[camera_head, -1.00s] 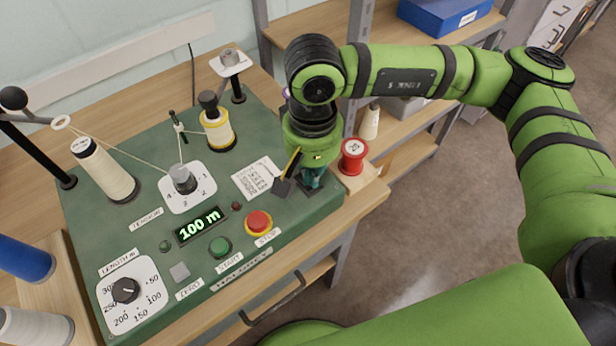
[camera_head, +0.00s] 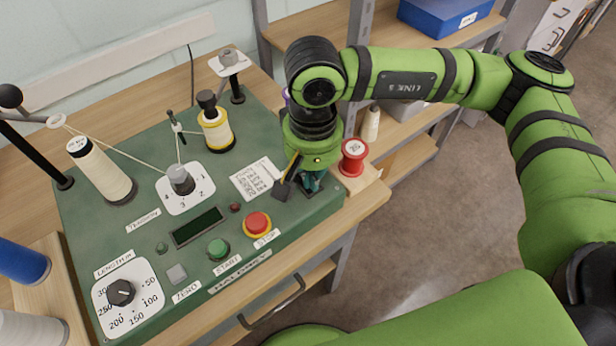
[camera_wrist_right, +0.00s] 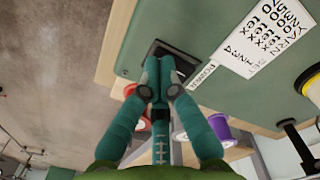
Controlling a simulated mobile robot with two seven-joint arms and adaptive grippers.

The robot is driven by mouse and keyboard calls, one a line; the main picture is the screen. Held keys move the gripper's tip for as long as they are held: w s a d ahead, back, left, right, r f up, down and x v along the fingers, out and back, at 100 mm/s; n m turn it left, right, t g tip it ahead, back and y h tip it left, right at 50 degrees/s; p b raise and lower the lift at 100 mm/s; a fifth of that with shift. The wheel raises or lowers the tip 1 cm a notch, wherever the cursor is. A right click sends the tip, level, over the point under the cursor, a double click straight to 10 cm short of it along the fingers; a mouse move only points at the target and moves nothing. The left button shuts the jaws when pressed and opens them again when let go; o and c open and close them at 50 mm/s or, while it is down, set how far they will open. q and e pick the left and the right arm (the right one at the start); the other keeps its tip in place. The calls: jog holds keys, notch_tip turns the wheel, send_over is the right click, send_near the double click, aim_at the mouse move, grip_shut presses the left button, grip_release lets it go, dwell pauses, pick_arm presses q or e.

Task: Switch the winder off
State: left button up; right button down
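The green winder (camera_head: 150,240) stands on the wooden table, and its display (camera_head: 198,227) is dark. My right gripper (camera_head: 312,182) points down at the winder's right end, over the black power switch (camera_wrist_right: 186,64). In the right wrist view my right gripper (camera_wrist_right: 160,72) has its fingertips together, with nothing visible between them. They are at the switch and hide most of it, so its rocker position cannot be told. The red stop button (camera_head: 257,222) and green start button (camera_head: 219,248) are to the left of the gripper. My left gripper is out of view.
A red spool (camera_head: 353,157) stands just right of my right gripper. A printed card (camera_head: 256,178) lies left of the gripper. The floor at right is clear.

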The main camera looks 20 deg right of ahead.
jog(key=shift+w+r, duration=0.15)
jog(key=shift+r, duration=0.7)
jog(key=shift+r+p, duration=1.1)
jog(key=shift+r, duration=1.45)
